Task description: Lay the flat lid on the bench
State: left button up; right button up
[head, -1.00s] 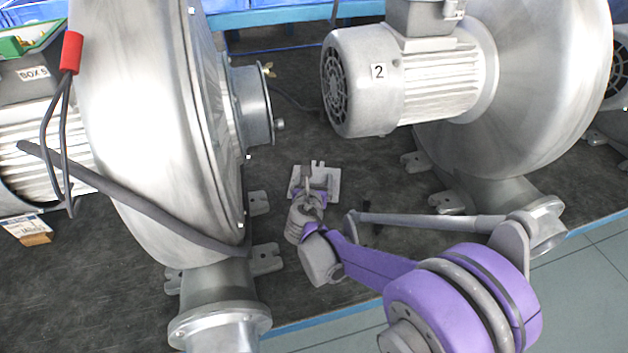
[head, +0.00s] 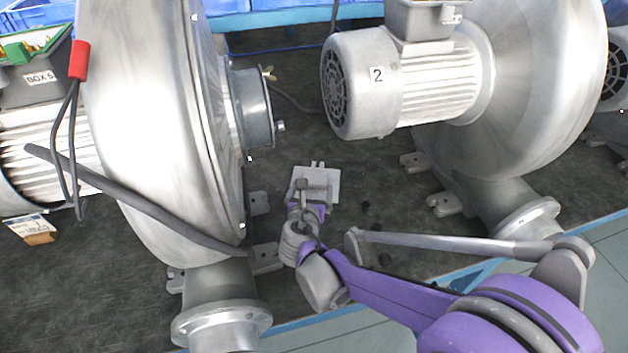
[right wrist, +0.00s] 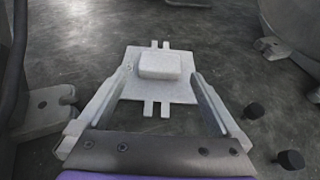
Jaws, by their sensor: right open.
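The flat lid (head: 327,178) is a light grey square plate with tabs on two opposite edges. It lies on the dark bench between the two large blowers. In the right wrist view the lid (right wrist: 158,87) shows a raised block on top, between and beyond my fingers. My right gripper (head: 311,187) is at the lid's near side in the head view. In the right wrist view my right gripper (right wrist: 157,100) is open, with one finger at each near side of the plate and nothing gripped. Whether the fingertips touch the plate is unclear. My left gripper is out of view.
A large blower (head: 150,130) with a grey hose stands at left, and another with a motor marked 2 (head: 400,90) at right. Two small black pieces (right wrist: 291,159) lie right of the gripper. An open terminal box marked BOX 5 (head: 40,78) is far left.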

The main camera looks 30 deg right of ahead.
jog(key=shift+p+v, duration=0.4)
jog(key=shift+v, duration=2.3)
